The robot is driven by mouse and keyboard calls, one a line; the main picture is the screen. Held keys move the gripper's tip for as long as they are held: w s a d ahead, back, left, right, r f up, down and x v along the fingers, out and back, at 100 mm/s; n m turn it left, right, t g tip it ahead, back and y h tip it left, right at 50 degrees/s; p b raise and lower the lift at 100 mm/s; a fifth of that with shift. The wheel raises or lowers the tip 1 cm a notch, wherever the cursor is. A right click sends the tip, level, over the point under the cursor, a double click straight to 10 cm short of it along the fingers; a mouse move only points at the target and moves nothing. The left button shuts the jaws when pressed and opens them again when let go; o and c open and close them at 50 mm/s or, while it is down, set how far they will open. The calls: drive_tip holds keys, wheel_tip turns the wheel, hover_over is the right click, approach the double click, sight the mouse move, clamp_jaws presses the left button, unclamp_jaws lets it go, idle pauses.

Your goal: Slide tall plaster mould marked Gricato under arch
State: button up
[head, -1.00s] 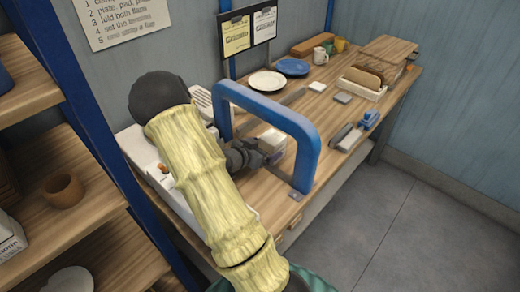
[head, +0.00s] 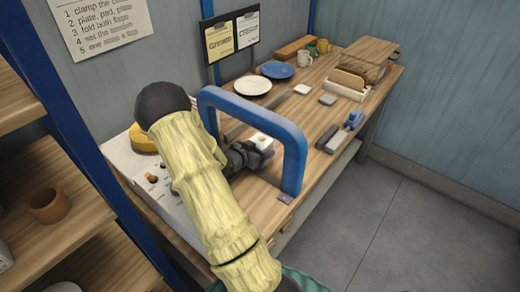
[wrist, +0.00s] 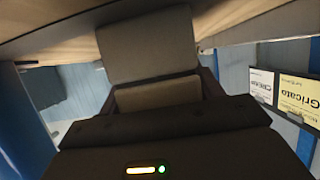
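A blue arch (head: 293,160) stands on the wooden bench. A pale block (head: 262,141), likely the plaster mould, shows through its opening, partly hidden by my gripper (head: 262,155); no name on it is readable. My gripper is low at the bench, at the arch opening, with its fingertips close beside the block. In the wrist view a shaded grey-brown block (wrist: 150,45) lies directly ahead of the dark gripper body, and a second pale face (wrist: 157,92) shows between the dark finger parts. I cannot tell whether the fingers press on it.
A white box with knobs (head: 150,177) stands left of the arch. A yellow Gricato card (head: 219,41) hangs on the wall.

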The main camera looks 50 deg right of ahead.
drive_tip(key=shift+c, duration=0.7)
drive_tip(key=shift+w+a+p, duration=0.15)
drive_tip(key=shift+a+p, duration=0.15)
drive_tip(key=shift+a, duration=1.5)
drive_tip(key=o, duration=1.4)
drive_tip(key=shift+s+d, duration=0.2)
drive_tip(key=shift+s, duration=0.05)
drive_tip(key=shift+o, duration=0.2)
